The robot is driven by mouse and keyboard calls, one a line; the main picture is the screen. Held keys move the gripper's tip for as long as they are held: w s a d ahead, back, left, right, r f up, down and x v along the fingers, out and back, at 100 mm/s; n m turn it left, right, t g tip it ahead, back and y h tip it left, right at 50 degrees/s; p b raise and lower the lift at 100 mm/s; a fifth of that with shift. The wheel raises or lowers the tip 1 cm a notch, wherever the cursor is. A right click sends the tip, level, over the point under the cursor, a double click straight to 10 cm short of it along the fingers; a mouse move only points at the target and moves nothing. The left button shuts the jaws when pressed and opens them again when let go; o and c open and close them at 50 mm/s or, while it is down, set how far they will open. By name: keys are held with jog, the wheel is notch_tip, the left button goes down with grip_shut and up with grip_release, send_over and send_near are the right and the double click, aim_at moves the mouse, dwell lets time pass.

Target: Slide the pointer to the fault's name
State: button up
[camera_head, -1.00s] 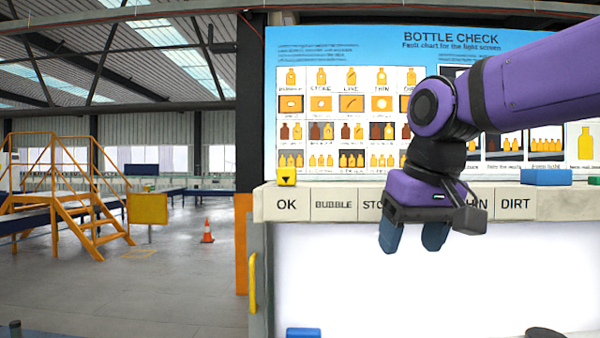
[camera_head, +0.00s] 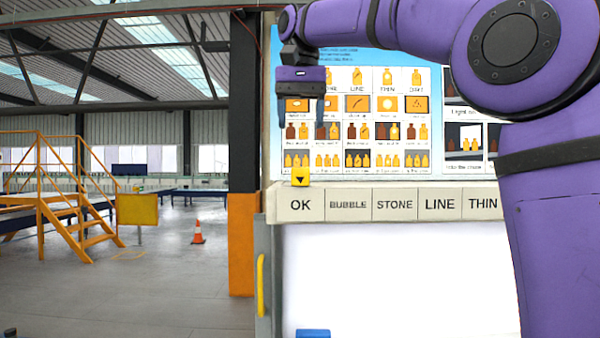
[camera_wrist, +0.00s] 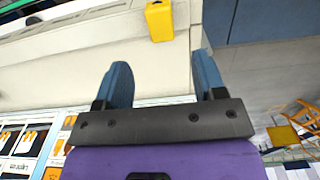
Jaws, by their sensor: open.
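The yellow pointer (camera_head: 300,178), with a black down-pointing triangle, sits on the rail above the OK label at the left end. It also shows in the wrist view (camera_wrist: 159,20), beyond my fingertips. The label strip (camera_head: 383,204) reads OK, BUBBLE, STONE, LINE and THIN from left to right; my arm hides the part further right. My gripper (camera_head: 300,122) hangs above the pointer, in front of the chart, with its fingers apart and empty. In the wrist view its two blue fingers (camera_wrist: 160,78) are spread, and the pointer is not between them.
The Bottle Check chart (camera_head: 385,110) stands behind the rail, partly covered by my arm. A white light screen (camera_head: 390,280) is below the labels. A blue object (camera_head: 313,333) lies at the bottom. Open floor, a traffic cone (camera_head: 198,232) and orange stairs (camera_head: 70,195) are at left.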

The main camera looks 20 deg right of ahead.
aim_at(392, 186)
notch_tip(392, 186, down, 11)
jog(key=shift+w+r, duration=0.1)
jog(key=shift+r, duration=0.1)
dwell(0.4)
jog(key=shift+c, duration=0.2)
grip_shut()
jog(key=s+d, duration=0.2)
jog(key=d, duration=0.3)
jog(key=s+d, duration=0.2)
jog(key=d, duration=0.4)
jog(key=s+d, duration=0.3)
jog(key=d, duration=0.2)
jog(key=shift+d, duration=0.35)
jog(key=shift+o, duration=0.2)
grip_release()
